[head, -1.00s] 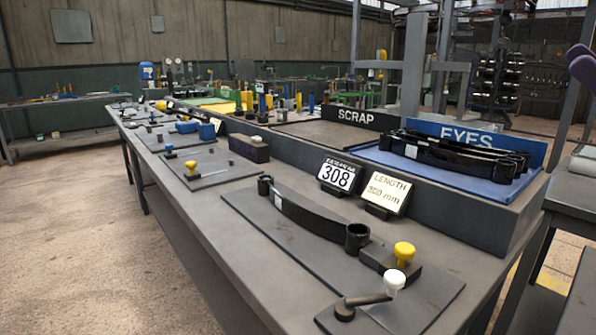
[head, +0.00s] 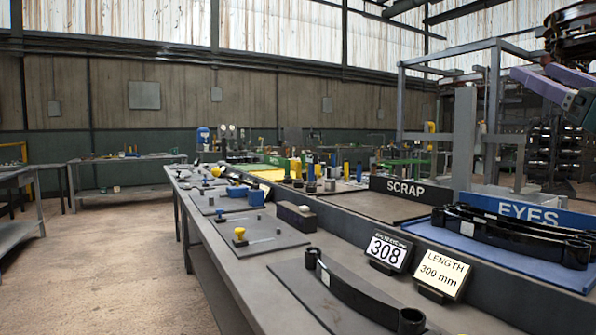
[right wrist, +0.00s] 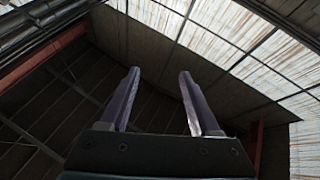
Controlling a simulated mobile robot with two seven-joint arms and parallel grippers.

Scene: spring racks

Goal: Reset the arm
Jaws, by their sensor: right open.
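My right gripper (head: 531,73) shows at the upper right of the head view, raised above the bench and well apart from everything on it. Its two purple fingers also show in the right wrist view (right wrist: 160,75). They are spread apart with nothing between them and point up toward the roof. My left gripper is in neither view. A black spring leaf (head: 360,297) with eyes at its ends lies on a dark plate (head: 291,276) at the front of the bench.
Several black leaves (head: 520,228) lie on the blue EYES tray (head: 462,243). The SCRAP tray (head: 372,207) looks empty. Signs reading 308 (head: 388,251) and LENGTH 300 mm (head: 440,273) stand on the bench. Floor (head: 110,250) left of the bench is clear.

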